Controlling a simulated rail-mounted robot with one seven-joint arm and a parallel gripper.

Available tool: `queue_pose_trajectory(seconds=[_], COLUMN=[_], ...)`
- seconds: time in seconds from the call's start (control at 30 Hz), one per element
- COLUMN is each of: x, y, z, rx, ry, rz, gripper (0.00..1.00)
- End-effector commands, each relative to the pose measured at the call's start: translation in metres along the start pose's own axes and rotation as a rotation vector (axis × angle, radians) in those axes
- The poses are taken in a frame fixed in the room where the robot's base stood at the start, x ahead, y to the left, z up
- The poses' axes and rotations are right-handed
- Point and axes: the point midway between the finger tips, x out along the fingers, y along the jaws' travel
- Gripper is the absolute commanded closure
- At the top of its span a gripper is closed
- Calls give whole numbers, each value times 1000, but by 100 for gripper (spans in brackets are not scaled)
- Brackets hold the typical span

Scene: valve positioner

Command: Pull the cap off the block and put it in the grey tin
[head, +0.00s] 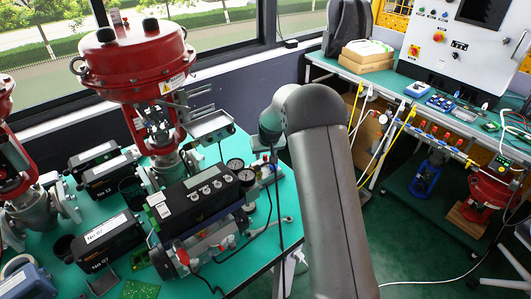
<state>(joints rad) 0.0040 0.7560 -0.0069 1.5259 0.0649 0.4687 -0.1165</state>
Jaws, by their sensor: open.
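I cannot make out the cap with certainty. A dark block-like device (205,198) with a grey display and several round pale buttons stands on the green bench, left of my arm. I cannot tell if it is the block. A dark round container (131,188) stands behind it, beside the valve; I cannot tell if it is the grey tin. My arm rises in the middle of the head view and bends at the top towards the bench. My gripper does not show; the arm's own links hide that area.
A big red valve actuator (133,62) towers over the green bench (262,225). Gauges (236,165) and cables are near my arm. Another bench (395,95) stands at right.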

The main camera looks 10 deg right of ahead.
Motion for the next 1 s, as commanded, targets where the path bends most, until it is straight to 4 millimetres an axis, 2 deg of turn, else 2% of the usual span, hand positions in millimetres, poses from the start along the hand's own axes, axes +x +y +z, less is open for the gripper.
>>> queue_pose_trajectory(seconds=[0.2, 0.23, 0.37, 0.5, 0.53, 0.57, 0.6, 1.0], x=[0, 0, 0, 0, 0, 0, 0, -1], y=[0, 0, 0, 0, 0, 0, 0, 0], z=[0, 0, 0, 0, 0, 0, 0, 0], rx=[0, 0, 0, 0, 0, 0, 0, 0], ry=[1, 0, 0, 0, 0, 0, 0, 0], rz=[0, 0, 0, 0, 0, 0, 0, 0], gripper=[59, 64, 100, 100, 89, 97, 100, 100])
